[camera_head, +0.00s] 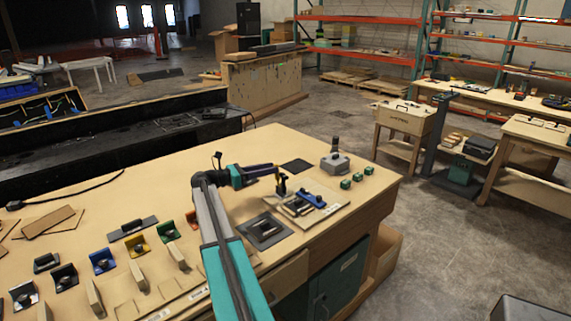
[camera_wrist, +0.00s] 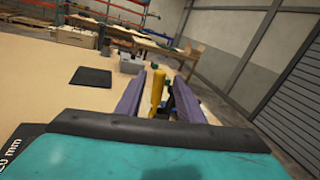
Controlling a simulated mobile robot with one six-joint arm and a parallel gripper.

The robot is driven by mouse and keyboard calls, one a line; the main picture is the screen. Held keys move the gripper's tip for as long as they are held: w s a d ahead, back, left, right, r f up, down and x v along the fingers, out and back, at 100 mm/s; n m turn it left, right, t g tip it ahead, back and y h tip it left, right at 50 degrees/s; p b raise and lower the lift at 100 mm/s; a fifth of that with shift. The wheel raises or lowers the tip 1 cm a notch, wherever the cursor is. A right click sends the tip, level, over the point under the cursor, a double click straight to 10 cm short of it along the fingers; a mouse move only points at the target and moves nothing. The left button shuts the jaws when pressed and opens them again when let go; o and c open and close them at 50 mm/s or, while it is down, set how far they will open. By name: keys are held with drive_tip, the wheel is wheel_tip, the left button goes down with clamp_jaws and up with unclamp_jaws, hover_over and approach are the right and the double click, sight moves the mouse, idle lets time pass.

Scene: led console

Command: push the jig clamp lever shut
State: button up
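The jig clamp lever has a yellow handle (camera_head: 281,187) and stands roughly upright at the back left of the jig (camera_head: 311,218) on the bench. In the head view my gripper (camera_head: 273,170) is at the handle's upper part. In the wrist view the yellow handle (camera_wrist: 157,88) shows between the two purple fingers of my gripper (camera_wrist: 159,85), with gaps on both sides. The fingers are apart and not closed on it. A blue part (camera_head: 309,199) lies on the jig. The lever's foot is partly hidden.
A grey box with a knob (camera_head: 335,163) and several small green blocks (camera_head: 357,176) stand behind and right of the jig. A dark square pad (camera_head: 297,166) lies behind it, and a grey plate (camera_head: 264,231) lies in front left. Coloured brackets (camera_head: 138,245) fill the bench's left.

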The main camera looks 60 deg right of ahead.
drive_tip(key=p+x, duration=0.2)
drive_tip(key=x, duration=0.5)
drive_tip(key=shift+d, duration=0.2)
drive_tip(key=shift+s, duration=0.1)
